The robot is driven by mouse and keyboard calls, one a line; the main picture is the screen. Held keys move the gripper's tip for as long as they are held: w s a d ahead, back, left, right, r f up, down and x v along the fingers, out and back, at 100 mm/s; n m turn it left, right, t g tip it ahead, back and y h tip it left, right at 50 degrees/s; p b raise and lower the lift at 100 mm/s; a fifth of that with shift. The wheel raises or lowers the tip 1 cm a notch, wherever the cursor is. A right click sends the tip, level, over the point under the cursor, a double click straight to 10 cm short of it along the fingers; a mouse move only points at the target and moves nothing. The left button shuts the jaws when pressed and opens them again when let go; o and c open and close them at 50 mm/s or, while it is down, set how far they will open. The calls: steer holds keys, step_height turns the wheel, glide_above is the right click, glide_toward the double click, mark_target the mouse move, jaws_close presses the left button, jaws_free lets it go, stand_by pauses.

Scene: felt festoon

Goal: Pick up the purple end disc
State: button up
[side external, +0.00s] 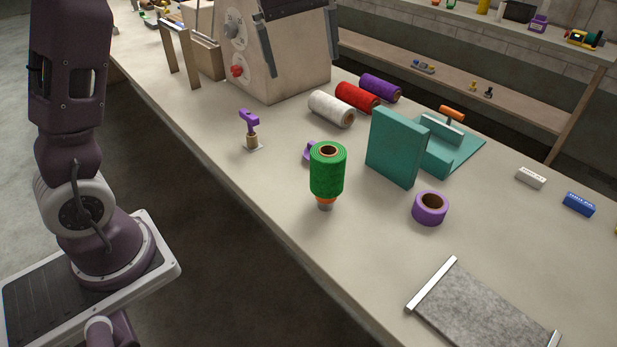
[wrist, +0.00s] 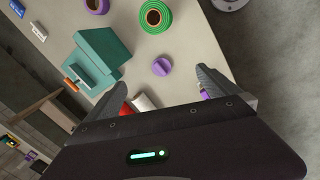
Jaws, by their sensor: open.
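The purple end disc (wrist: 161,67) lies on the bench in the wrist view, a small round piece with a ridge across its face. In the side view only a sliver of the disc (side external: 308,153) shows, behind the green thread spool (side external: 327,172). My gripper (wrist: 160,78) is open and empty in the wrist view, its two fingers spread to either side of the disc in the picture. Its height above the bench is hard to tell, and no contact shows. My gripper is outside the side view.
The green spool stands upright close to the disc. A teal block (side external: 397,147) and a purple ring (side external: 430,208) are to the right. White (side external: 331,109), red (side external: 358,97) and purple (side external: 380,88) spools lie behind. A purple-topped peg (side external: 250,128) stands left. A grey felt strip (side external: 480,310) lies in front.

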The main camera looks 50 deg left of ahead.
steer(key=s+d+r+m+t, duration=0.1)
steer(key=s+d+m, duration=0.2)
steer(key=s, duration=0.6)
steer(key=s+d+r+m+t, duration=0.1)
steer(key=s+d+m, duration=0.3)
steer(key=s, duration=0.5)
steer(key=shift+s+d+r+m+t, duration=0.2)
steer(key=shift+s+r+m+t, duration=0.1)
steer(key=shift+r+m, duration=0.45)
steer(key=s+f+m, duration=0.1)
steer(key=s, duration=0.2)
steer(key=s+d+f+m, duration=0.1)
steer(key=s+f+m, duration=0.1)
steer(key=s+f+m+t, duration=0.1)
steer(key=s+f, duration=0.1)
steer(key=s, duration=0.1)
steer(key=shift+s+d+m+y, duration=0.25)
steer(key=shift+s+m+y, duration=0.05)
steer(key=shift+m+y, duration=0.1)
steer(key=shift+c, duration=0.4)
steer(key=shift+s+f, duration=0.15)
steer(key=shift+s, duration=0.1)
steer(key=c, duration=1.1)
